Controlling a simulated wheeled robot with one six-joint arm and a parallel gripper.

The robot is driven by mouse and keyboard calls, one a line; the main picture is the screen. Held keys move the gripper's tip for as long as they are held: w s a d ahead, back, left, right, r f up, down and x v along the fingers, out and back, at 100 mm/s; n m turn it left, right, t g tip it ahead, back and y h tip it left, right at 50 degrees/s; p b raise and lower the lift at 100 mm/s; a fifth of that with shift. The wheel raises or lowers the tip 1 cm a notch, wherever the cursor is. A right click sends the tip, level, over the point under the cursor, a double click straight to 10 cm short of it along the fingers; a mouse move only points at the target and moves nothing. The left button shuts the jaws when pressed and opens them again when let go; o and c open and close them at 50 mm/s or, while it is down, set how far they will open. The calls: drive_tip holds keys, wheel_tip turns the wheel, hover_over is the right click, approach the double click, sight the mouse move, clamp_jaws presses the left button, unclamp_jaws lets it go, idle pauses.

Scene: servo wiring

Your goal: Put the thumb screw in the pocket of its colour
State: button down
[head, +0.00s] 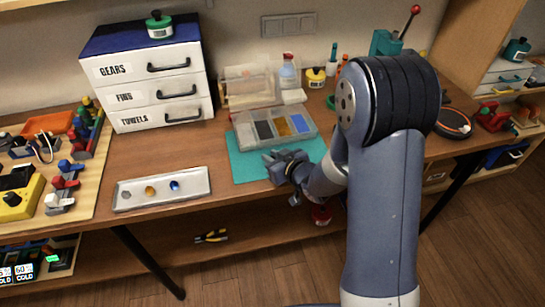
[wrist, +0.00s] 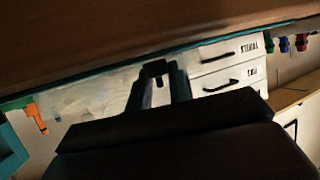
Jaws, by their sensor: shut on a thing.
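My gripper (head: 273,160) is low over the teal mat, just in front of the organiser box (head: 240,135). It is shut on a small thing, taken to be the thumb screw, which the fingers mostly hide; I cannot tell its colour. In the wrist view the dark fingers (wrist: 156,78) are close together, with a pale sliver between them. The box has open pockets with grey, dark, orange-brown and blue insides. A pale tray (head: 140,204) at the left holds a grey piece (head: 126,196), a gold piece (head: 150,191) and a blue piece (head: 174,185).
The teal mat (head: 245,168) lies under the box. A white drawer unit (head: 155,85) stands behind the tray. A clear container (head: 248,85) and a small yellow jar (head: 316,78) are behind the box. Bare tabletop separates tray and mat.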

drive_tip(key=shift+f, duration=0.25)
drive_tip(key=c, duration=1.3)
unclamp_jaws()
drive_tip(key=shift+r, duration=0.1)
drive_tip(key=shift+r, duration=0.15)
